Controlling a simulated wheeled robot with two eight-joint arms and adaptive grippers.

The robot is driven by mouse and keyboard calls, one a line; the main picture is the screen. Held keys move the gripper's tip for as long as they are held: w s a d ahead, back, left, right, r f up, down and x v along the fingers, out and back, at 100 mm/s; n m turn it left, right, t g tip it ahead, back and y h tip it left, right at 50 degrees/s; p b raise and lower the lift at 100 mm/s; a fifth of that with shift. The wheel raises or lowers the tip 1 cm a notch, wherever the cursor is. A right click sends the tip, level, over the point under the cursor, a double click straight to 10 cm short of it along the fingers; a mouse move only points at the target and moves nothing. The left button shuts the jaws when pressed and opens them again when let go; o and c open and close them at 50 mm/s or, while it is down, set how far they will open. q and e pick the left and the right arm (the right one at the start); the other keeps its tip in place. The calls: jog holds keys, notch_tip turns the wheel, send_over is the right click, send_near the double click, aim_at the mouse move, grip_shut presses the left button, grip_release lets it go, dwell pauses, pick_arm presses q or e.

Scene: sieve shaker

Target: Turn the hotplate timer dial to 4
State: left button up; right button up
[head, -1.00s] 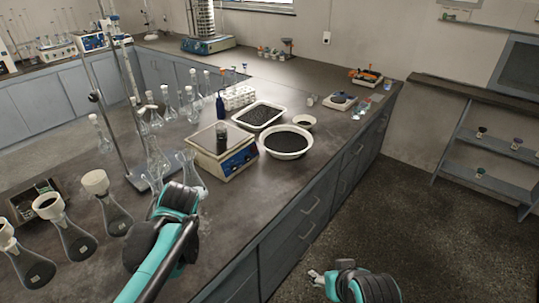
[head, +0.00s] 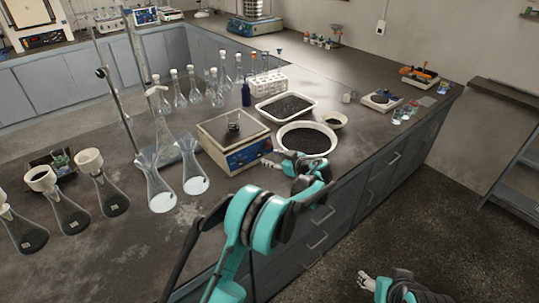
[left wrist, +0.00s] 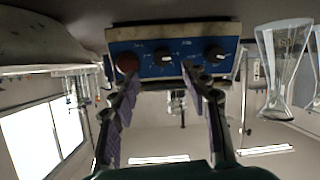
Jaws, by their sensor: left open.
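The hotplate (head: 211,136) stands on the bench with a blue front panel (head: 245,156) and a beaker (head: 233,120) on its plate. In the left wrist view, which looks upside down, the panel (left wrist: 180,70) has a red round knob (left wrist: 127,63) and two black dials, a middle one (left wrist: 163,58) and a right one (left wrist: 213,53). Which is the timer, and the exact settings, are too small to read. My left gripper (head: 270,160) is open and empty, in front of the panel, its fingers (left wrist: 160,76) spread either side of the middle dial. My right gripper (head: 366,280) is low over the floor.
A bowl of dark grains (head: 306,139) and a white tray (head: 285,107) stand right of the hotplate, close to my left gripper. Glass flasks (head: 194,178) stand to its left. A metal stand (head: 120,95) rises behind them. The front bench edge is clear.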

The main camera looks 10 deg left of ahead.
aim_at(260, 155)
pick_arm(q)
jog(key=b+x, duration=0.2)
jog(key=x, duration=0.3)
jog(key=shift+w+a+f, duration=0.15)
jog(key=shift+a+f, duration=0.05)
jog(key=shift+a, duration=0.1)
jog(key=shift+w+a+f, duration=0.2)
jog(key=shift+w+a, duration=0.2)
jog(key=shift+a, duration=0.15)
grip_shut()
